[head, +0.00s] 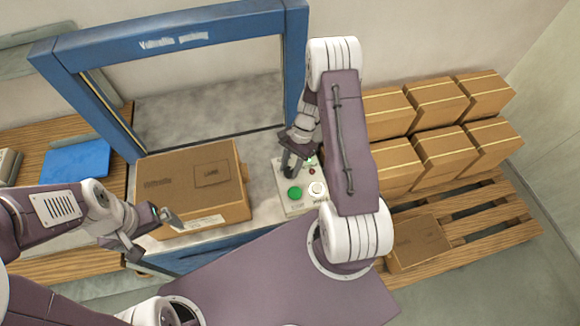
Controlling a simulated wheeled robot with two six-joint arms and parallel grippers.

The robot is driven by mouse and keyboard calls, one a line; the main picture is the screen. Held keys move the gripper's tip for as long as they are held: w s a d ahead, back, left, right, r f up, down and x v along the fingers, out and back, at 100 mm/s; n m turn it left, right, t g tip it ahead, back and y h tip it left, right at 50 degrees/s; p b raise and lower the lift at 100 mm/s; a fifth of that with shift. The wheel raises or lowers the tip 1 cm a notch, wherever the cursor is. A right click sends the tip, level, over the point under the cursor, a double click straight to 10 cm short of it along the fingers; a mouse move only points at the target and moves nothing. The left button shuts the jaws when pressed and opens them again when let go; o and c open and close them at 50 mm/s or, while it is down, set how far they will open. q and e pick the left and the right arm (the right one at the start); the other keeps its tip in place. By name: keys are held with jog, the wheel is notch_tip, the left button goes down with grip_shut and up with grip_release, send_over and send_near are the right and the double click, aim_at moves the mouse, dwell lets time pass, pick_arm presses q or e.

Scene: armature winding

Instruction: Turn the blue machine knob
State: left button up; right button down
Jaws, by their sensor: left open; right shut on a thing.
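The blue machine (68,57) is a frame with a wide opening. Its pale control panel (285,206) stands at the right of the opening, with a green button (295,193), a white round control (317,188) and a small red one (311,171). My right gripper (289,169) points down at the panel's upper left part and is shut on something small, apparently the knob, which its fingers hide. My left gripper (153,234) is open and empty, near the front left corner of a cardboard box (169,193).
The cardboard box sits on the machine's bed, left of the panel. Several cartons (442,150) stand on a wooden pallet (490,235) at the right, with one lower box (418,244) in front. A blue flat item (77,162) lies on the left wooden table (50,133).

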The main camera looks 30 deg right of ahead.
jog(key=c, duration=1)
grip_release()
jog(key=b+v, duration=0.1)
jog(key=v, duration=0.8)
jog(key=shift+d, duration=0.1)
